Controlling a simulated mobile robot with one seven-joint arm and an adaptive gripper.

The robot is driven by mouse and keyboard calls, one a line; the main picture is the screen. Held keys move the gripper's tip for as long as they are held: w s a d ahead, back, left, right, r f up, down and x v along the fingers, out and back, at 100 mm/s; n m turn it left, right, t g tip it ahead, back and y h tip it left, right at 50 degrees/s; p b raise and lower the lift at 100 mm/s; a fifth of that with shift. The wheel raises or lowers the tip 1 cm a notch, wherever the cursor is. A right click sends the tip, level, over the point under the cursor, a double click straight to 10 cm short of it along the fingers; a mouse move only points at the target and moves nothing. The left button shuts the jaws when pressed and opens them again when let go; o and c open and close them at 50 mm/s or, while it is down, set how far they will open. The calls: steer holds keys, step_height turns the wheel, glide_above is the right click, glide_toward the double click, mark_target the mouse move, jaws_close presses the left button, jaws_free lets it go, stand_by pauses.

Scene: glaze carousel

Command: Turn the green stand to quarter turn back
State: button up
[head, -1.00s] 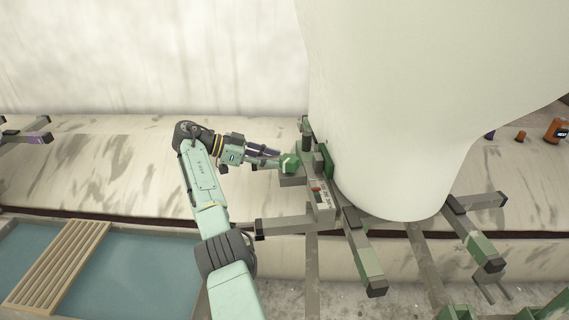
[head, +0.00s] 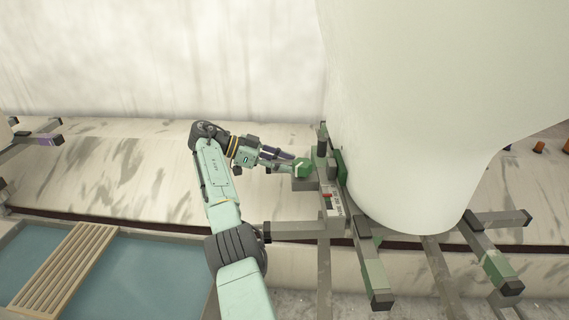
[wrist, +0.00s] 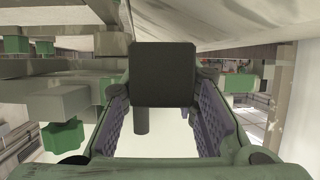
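The green stand (head: 335,205) has grey arms with green bands and dark end caps, spread under a large white body (head: 410,120). A green knob (head: 303,169) sits on its near left side and also shows left of my fingers in the wrist view (wrist: 64,138). My gripper (head: 285,160) reaches in from the left, close beside the knob. In the wrist view, its purple-padded fingers (wrist: 160,95) are apart, with a dark square block (wrist: 165,75) in line between their tips. I cannot tell whether they touch it.
A purple-banded stand (head: 45,141) is at the far left. A blue basin (head: 140,275) with a slatted wooden rack (head: 62,265) lies at the front left. Small orange pots (head: 539,147) are at the right. The pale ledge (head: 120,165) left of my gripper is clear.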

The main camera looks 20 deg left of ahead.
steer(key=o, duration=0.3)
steer(key=shift+o, duration=0.2)
step_height(320, 180, up, 10)
stand_by(0.5)
